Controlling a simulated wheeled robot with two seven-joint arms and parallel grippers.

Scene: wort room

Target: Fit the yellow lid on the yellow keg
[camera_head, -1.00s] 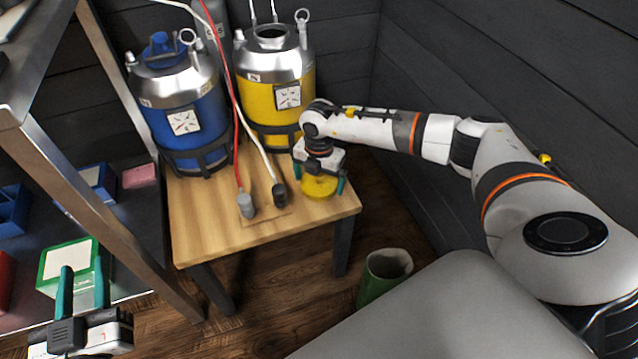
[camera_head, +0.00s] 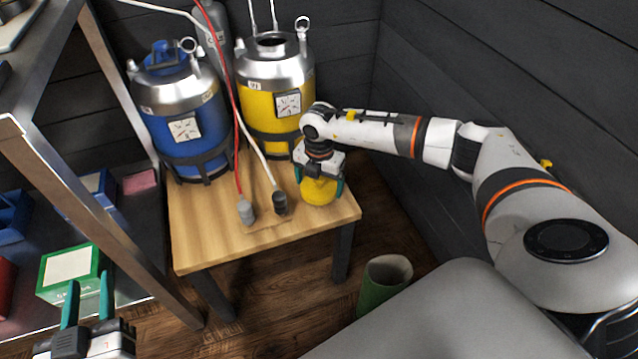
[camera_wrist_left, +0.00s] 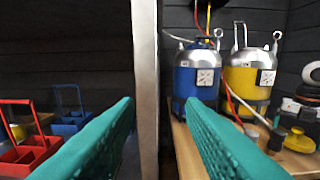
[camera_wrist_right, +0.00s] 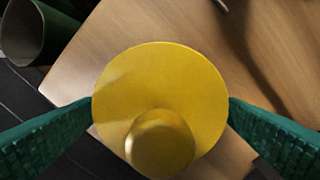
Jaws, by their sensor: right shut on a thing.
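The yellow keg (camera_head: 268,102) stands upright at the back of the wooden table, its round mouth (camera_head: 271,43) open on top. It also shows in the left wrist view (camera_wrist_left: 241,88). My right gripper (camera_head: 321,183) is shut on the yellow lid (camera_head: 320,192) over the table's right front part, in front of the keg. In the right wrist view the lid (camera_wrist_right: 175,85) is a round disc with a knob, between both fingers; in the head view it looks tilted. My left gripper (camera_head: 88,300) is open and empty, at lower left by the shelf.
A blue keg (camera_head: 185,125) with a blue lid stands left of the yellow one. Red and white hoses end in two connectors (camera_head: 246,210) on the table (camera_head: 215,245). A green bin (camera_head: 384,282) stands on the floor. A metal shelf (camera_head: 60,185) holds boxes at left.

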